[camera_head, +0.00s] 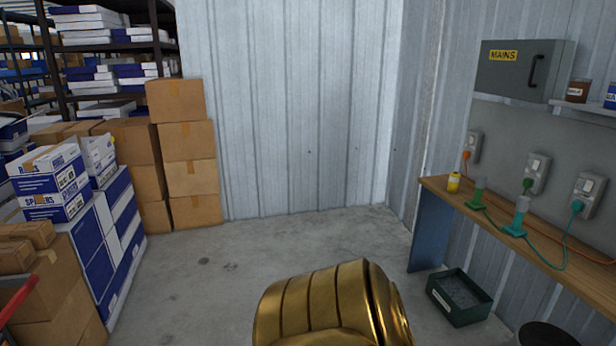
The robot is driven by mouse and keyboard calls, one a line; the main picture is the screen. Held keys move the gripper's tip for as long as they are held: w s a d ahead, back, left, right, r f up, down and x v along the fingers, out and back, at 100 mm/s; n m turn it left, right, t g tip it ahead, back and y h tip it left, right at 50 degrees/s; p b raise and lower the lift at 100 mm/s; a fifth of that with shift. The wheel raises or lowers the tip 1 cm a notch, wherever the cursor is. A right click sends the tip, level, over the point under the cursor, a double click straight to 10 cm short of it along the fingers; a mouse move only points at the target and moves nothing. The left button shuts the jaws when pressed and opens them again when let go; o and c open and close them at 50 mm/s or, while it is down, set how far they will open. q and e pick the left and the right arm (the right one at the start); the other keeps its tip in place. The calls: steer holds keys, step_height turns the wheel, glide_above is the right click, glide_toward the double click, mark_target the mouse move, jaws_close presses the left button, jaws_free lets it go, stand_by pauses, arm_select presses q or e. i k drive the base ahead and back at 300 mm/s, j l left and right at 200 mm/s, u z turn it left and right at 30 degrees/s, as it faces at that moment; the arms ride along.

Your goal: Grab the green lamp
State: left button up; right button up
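The green lamp (478,190) appears to be the small upright object with a dark green base on the wooden bench at the right. A green cord seems to run from it to a green plug in the middle wall socket. A similar teal lamp (521,212) stands nearer on the bench, with a teal cord to the right-hand socket. The two colours are close, and the objects are small in the picture. Neither of my grippers shows in the head view, and no gripper is seen at either lamp.
The wooden bench (550,250) runs along the right wall, with a small yellow container (454,182) at its far end. A grey MAINS box (515,70) hangs above. A dark green crate (459,297) is on the floor. Cardboard boxes (188,145) are stacked left.

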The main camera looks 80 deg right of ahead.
mark_target(475, 205)
steer(key=z, duration=3.85)
steer(key=i+l+z, duration=0.3)
steer(key=i, duration=0.25)
steer(key=i+z, duration=0.25)
steer(key=i, duration=0.3)
